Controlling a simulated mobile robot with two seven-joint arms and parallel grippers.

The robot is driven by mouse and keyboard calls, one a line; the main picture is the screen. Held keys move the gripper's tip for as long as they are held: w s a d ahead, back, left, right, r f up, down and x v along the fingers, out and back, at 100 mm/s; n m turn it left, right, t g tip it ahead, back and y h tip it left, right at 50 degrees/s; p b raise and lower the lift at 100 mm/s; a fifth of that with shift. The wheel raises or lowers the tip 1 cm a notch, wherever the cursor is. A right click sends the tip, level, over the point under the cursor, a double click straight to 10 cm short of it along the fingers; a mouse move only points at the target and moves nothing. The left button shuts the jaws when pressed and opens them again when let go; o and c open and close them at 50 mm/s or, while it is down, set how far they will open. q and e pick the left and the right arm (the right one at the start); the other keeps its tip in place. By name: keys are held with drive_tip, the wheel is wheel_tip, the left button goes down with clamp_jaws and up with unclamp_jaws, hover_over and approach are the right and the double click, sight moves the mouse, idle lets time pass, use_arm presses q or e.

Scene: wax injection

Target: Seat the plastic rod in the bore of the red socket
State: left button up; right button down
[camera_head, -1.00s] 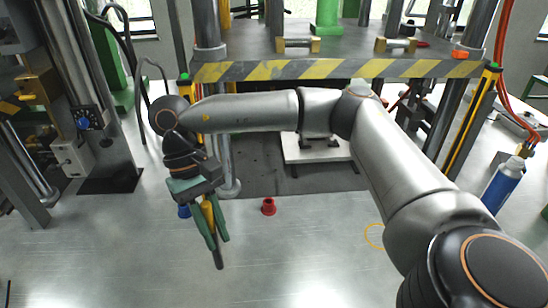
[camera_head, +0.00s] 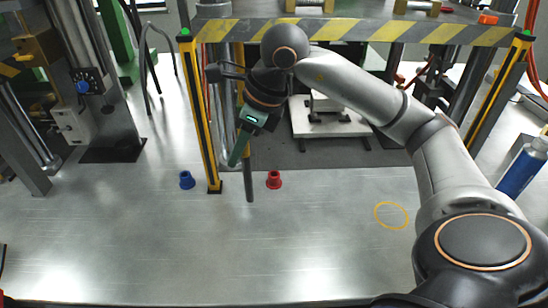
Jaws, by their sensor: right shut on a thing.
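The red socket (camera_head: 274,180) stands upright on the metal table, near the table's far edge. My right gripper (camera_head: 242,156), with green fingers, is shut on the dark grey plastic rod (camera_head: 249,185). The rod hangs nearly upright below the fingers, just left of the red socket and apart from it in the picture. Its lower tip shows a little lower in the picture than the socket's base; its height above the table is hard to tell. The rod's upper end is hidden by the gripper. My left gripper is not in view.
A blue socket (camera_head: 187,180) stands to the left, beside a yellow-black post (camera_head: 205,130). A striped beam (camera_head: 370,32) crosses behind. A yellow ring (camera_head: 391,215) marks the table at right, near a blue bottle (camera_head: 522,170). The front table is clear.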

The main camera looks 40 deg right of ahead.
drive_tip(key=w+d+f+m+h, duration=0.2)
drive_tip(key=w+d+m+h, duration=0.3)
drive_tip(key=d+m, duration=0.6)
drive_tip(key=w+d+f, duration=0.1)
drive_tip(key=d+f, duration=0.1)
drive_tip(key=f, duration=0.2)
drive_tip(key=w+d+f+n+y, duration=0.1)
drive_tip(key=w+d+f, duration=0.1)
drive_tip(key=f, duration=0.3)
drive_tip(key=shift+w+d+f+n+t+p, duration=0.3)
drive_tip(key=shift+d+t+p, duration=0.1)
drive_tip(key=shift+d, duration=0.15)
drive_tip(key=c, duration=0.8)
unclamp_jaws()
drive_tip(key=shift+r, duration=0.1)
drive_tip(key=v, duration=1.2)
drive_tip(key=shift+d, duration=0.15)
